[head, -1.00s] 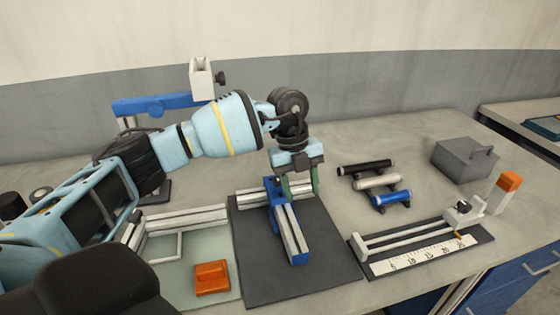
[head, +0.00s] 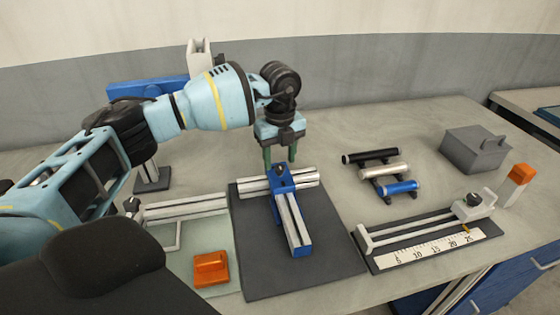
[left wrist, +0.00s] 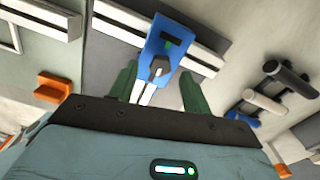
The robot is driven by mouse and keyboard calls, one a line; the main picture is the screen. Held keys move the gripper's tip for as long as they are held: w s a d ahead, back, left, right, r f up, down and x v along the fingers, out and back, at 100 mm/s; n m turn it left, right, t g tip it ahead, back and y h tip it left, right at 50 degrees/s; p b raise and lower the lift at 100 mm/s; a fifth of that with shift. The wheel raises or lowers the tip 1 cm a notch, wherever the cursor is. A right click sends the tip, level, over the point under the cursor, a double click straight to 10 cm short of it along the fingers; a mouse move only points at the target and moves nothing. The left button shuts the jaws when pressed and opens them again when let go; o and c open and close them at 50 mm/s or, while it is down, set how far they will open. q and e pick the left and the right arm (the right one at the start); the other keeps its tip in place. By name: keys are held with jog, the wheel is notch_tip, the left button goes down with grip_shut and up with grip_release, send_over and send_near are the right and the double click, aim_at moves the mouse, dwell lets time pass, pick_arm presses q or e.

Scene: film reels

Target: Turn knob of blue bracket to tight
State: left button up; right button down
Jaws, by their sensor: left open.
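The blue bracket (head: 284,183) sits on the dark mat, joining a crosswise silver rail and a rail that runs toward me. Its small dark knob (head: 280,168) stands on top; I cannot read its turn position. My left gripper (head: 280,164) is open and empty, its green fingers pointing down just behind and above the bracket. My right gripper is not in view.
The dark mat (head: 320,265) has free room in front. An orange block (head: 211,268) lies to the left. Black, silver and blue cylinders (head: 400,187) lie on a rack to the right, near a ruled gauge (head: 430,248) and a grey box (head: 475,150).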

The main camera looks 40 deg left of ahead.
pick_arm(q)
jog(key=shift+f, duration=0.8)
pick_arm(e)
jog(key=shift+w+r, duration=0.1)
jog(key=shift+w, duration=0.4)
pick_arm(q)
jog(key=shift+c, duration=0.2)
jog(key=c, duration=1)
jog(key=shift+o, duration=0.2)
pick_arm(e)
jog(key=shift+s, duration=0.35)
